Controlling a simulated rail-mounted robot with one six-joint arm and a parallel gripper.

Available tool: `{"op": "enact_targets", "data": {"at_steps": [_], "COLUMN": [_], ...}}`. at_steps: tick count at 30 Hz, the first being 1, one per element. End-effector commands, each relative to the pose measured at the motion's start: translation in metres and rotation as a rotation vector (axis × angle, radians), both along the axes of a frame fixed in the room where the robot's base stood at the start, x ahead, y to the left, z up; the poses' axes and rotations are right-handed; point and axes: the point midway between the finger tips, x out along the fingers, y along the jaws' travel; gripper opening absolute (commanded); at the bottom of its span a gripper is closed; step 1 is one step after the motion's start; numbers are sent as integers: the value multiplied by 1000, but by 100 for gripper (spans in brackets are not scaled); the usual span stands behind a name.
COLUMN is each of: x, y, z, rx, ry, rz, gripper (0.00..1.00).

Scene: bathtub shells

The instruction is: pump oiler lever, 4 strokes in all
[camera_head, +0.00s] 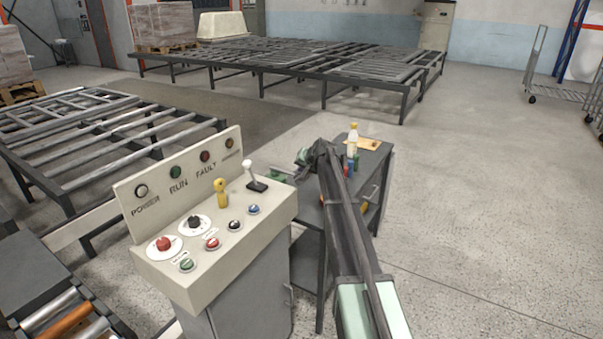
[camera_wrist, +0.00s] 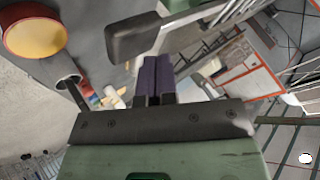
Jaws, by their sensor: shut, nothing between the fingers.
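My gripper (camera_wrist: 152,80) shows in the wrist view with its two purple fingers together and nothing between them. A dark grey, round-cornered handle (camera_wrist: 133,38) on a thin bar is just beyond and left of the fingertips; it looks like the oiler lever, but I cannot be sure. I cannot tell whether the fingers touch it. In the head view, my arm reaches over the dark side table and covers part of its top; the fingers and the oiler cannot be made out there.
The dark side table (camera_head: 377,160) carries a bottle (camera_head: 352,140) and small coloured items. A control console (camera_head: 215,248) with a joystick (camera_head: 256,177) stands close left. A red-rimmed yellow bowl (camera_wrist: 34,35) is at the wrist view's upper left.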

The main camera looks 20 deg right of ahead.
Motion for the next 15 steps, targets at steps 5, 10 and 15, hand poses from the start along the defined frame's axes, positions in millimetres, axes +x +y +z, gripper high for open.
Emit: {"op": "enact_targets", "data": {"at_steps": [5, 10, 15], "x": [0, 0, 0], "y": [0, 0, 0], "z": [4, 3, 16], "rx": [0, 0, 0], "ry": [0, 0, 0], "rz": [0, 0, 0], "gripper": [0, 0, 0]}}
